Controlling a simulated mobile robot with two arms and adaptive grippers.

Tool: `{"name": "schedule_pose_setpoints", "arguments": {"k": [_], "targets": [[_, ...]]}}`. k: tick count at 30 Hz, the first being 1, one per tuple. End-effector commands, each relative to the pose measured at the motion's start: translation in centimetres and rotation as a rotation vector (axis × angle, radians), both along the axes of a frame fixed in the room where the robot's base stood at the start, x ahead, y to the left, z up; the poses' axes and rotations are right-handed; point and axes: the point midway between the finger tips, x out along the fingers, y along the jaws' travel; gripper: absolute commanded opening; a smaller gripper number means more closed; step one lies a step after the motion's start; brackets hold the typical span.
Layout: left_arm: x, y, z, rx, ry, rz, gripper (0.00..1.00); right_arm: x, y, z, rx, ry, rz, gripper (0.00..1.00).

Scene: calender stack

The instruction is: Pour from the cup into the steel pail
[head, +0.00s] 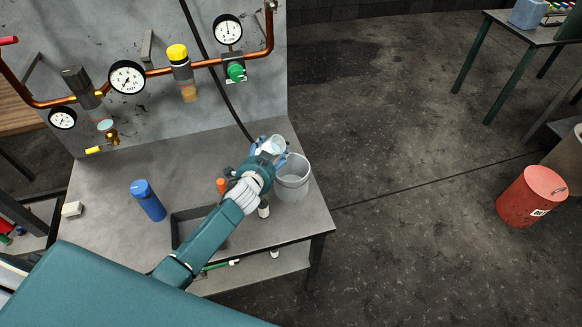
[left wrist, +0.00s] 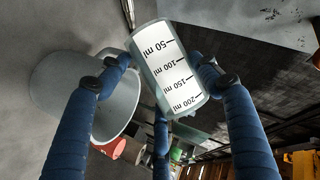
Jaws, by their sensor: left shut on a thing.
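The cup (head: 276,145) is pale and marked in ml, and it also shows in the left wrist view (left wrist: 170,68). My left gripper (head: 269,150) is shut on it, with blue fingers around its sides. The cup is held above the table, close to the steel pail (head: 293,190), and appears tilted. The grey pail stands upright near the table's right edge, just right of the gripper. In the left wrist view the pail (left wrist: 50,90) shows at the left, partly behind a finger. The cup's contents and any stream are not visible. My right gripper is out of view.
A blue bottle (head: 148,200) and a dark tray (head: 185,226) are on the table (head: 110,185). An orange-topped item (head: 221,186) stands beside my arm. Copper pipes with gauges (head: 127,77) run along the wall behind. A red drum (head: 531,196) is on the floor.

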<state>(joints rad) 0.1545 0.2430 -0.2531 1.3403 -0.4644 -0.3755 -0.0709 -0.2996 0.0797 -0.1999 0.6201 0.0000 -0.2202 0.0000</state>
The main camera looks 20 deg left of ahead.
Motion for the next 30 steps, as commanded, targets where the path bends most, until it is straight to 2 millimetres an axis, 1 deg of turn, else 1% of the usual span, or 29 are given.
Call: {"name": "schedule_pose_setpoints", "arguments": {"k": [14,30], "targets": [[0.0,0.0,-1.1,0.063,-0.006,0.001,0.28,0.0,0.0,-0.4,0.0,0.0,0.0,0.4],[0.0,0.1,-2.3,0.138,-0.012,0.001,0.28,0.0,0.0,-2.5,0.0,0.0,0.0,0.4]]}}
